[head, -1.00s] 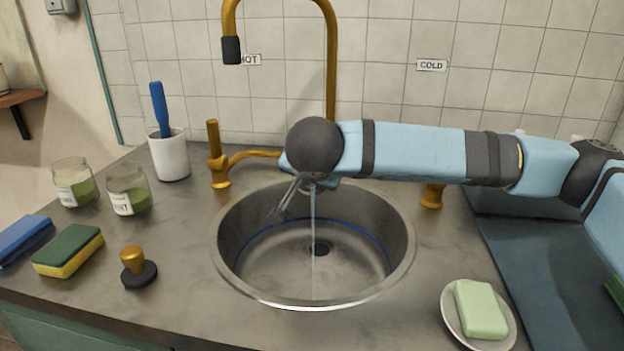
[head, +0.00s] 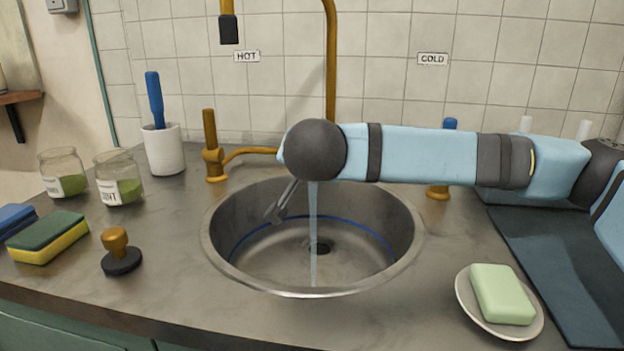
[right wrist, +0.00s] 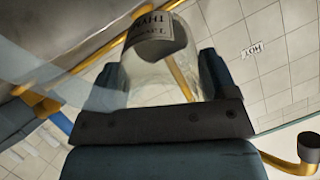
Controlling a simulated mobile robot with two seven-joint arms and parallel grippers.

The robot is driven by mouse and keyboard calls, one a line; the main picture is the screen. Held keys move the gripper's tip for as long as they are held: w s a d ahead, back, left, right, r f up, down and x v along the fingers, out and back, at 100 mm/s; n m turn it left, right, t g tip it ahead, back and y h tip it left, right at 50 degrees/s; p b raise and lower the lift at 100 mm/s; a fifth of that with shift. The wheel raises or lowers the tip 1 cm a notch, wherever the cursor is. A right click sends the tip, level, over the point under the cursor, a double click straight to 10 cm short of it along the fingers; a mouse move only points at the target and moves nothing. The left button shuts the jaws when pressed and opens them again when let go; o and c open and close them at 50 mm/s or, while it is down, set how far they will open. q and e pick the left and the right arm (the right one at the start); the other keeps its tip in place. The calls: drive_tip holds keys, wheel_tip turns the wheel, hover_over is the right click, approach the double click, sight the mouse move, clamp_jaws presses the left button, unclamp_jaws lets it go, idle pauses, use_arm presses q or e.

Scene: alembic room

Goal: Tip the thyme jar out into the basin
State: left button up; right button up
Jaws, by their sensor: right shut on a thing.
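The visible glass looks clear. In the head view the jar is hidden behind my arm, so its tilt is hard to tell. A thin pale blue stream (head: 313,235) falls from beneath my wrist into the basin, near the dark drain (head: 322,248). The top of the stream is hidden. My left gripper is out of view.
Two other jars with green contents (head: 119,180) (head: 63,174), a white cup (head: 164,152), a sponge (head: 48,238) and a stopper (head: 120,252) stand left of the basin. A soap dish (head: 463,292) stands right. The brass tap (head: 331,70) rises behind.

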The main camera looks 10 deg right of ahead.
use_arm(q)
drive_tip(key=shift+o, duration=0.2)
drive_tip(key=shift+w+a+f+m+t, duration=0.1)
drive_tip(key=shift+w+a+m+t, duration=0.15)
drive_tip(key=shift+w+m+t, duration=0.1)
use_arm(e)
drive_tip(key=shift+f, duration=0.15)
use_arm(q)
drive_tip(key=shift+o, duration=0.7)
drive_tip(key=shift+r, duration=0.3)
use_arm(e)
drive_tip(key=shift+r+t, duration=0.25)
drive_tip(key=shift+t, duration=0.05)
